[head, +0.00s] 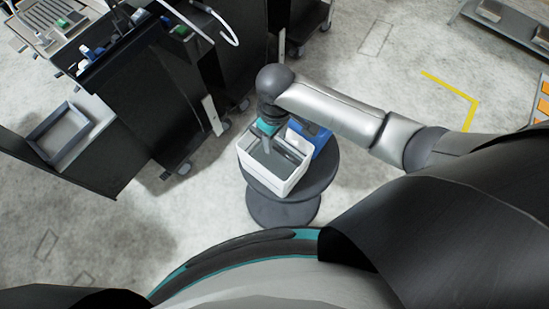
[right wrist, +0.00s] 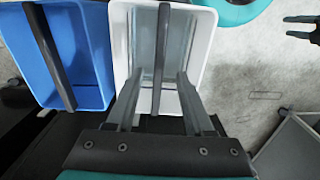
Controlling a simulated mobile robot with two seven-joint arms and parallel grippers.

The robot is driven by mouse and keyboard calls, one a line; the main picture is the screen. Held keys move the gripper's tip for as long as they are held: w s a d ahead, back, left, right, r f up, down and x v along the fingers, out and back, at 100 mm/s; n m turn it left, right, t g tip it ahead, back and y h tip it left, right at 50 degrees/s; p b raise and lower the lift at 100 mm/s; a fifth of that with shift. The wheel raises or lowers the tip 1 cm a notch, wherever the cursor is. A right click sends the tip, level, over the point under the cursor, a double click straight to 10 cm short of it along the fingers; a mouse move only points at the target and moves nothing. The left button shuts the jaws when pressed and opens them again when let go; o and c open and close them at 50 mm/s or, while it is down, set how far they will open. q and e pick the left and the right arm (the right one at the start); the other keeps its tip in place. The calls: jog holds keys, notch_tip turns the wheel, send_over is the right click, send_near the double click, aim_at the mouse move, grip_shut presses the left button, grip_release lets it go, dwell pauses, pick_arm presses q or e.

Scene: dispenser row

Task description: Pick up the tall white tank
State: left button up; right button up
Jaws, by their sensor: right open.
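The white tank (head: 262,180) is an open-topped box standing upright on a round black stool. A dark bar (right wrist: 163,60) spans its opening in the right wrist view, where the tank (right wrist: 207,55) also shows. My right gripper (head: 268,143) is over the tank, pointing down. Its two fingers (right wrist: 160,98) are apart, one on each side of the bar as seen from above. I cannot tell how near they are to the bar in height. Two dark prongs at the upper right of the right wrist view look like my left gripper (right wrist: 300,26), with its fingers apart.
A blue box (head: 318,143) with a similar bar stands close beside the tank on the round black stool (head: 327,178). Black cabinets (head: 150,95) stand to the left. A grey open frame (head: 62,132) is at far left. The floor around the stool is mostly clear.

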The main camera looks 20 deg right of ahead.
notch_tip(320, 180, down, 3)
jog(key=shift+r+b, duration=0.15)
jog(key=shift+b, duration=0.15)
notch_tip(320, 180, down, 5)
jog(key=shift+w+f+b, duration=0.1)
jog(key=shift+w+b, duration=0.05)
jog(key=shift+b, duration=0.9)
grip_shut()
dwell(0.3)
jog(key=shift+w+r, duration=0.15)
jog(key=shift+r, duration=0.05)
